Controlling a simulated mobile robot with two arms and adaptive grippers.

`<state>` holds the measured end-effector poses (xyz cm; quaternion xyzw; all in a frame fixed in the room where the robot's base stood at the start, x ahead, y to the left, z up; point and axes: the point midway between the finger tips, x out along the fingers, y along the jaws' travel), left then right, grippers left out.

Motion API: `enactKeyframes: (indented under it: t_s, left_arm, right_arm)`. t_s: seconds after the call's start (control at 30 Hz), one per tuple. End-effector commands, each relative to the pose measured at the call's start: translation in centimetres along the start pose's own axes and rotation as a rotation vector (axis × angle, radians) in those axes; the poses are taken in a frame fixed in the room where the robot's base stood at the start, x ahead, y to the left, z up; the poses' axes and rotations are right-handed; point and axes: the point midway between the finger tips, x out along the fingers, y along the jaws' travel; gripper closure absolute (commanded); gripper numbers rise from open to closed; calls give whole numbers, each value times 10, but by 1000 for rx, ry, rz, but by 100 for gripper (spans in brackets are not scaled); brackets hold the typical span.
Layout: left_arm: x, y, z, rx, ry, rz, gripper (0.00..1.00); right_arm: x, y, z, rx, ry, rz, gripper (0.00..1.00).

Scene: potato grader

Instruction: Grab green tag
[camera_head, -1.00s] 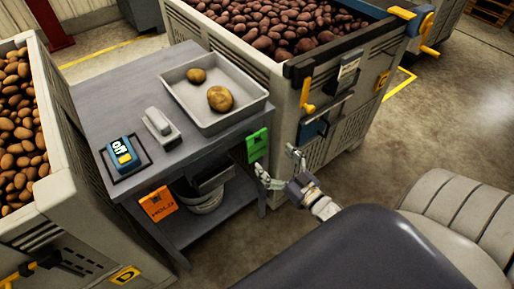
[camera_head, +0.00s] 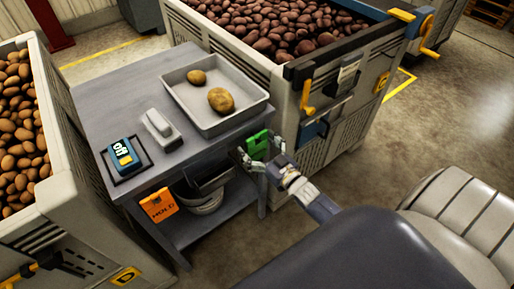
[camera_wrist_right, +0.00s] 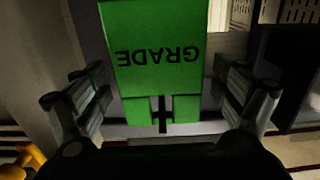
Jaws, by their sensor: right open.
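The green tag (camera_head: 257,144) hangs at the right front edge of the grey table (camera_head: 130,82). In the right wrist view the tag (camera_wrist_right: 152,50) reads "GRADE", upside down, and its lower end has a slot. My right gripper (camera_head: 257,160) is open at the tag, with one finger on each side of it. In the right wrist view the gripper's fingers (camera_wrist_right: 163,105) stand apart from the tag's sides, with gaps showing. The fingers partly cover the tag in the head view. My left gripper is not in view.
An orange "HOLD" tag (camera_head: 158,204) hangs at the table's front left. On the table are a tray (camera_head: 243,118) with two potatoes, a grey handled object (camera_head: 161,129) and a blue switch box (camera_head: 122,155). Potato crates (camera_head: 237,48) flank the table. Bowls sit on the lower shelf.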

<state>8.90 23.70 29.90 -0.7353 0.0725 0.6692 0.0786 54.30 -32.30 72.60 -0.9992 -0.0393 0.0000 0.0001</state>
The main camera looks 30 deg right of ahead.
Motion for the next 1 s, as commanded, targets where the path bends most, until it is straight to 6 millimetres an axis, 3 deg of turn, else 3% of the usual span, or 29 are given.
enactKeyframes:
  t_s: [0.07, 0.27, 0.67, 0.87, 1.0]
  left_arm:
    - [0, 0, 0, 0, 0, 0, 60]
    - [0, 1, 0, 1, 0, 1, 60]
    - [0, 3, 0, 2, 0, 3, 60]
    - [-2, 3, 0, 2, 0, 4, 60]
    - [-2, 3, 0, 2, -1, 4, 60]
  right_arm:
    - [0, 0, 0, 0, 0, 0, 15]
    - [0, 0, 0, 0, 0, 0, 58]
    - [0, 0, -2, 0, 1, 0, 58]
    - [-1, 0, -15, -1, 2, 0, 58]
    - [-19, 0, -13, 0, -4, 0, 58]
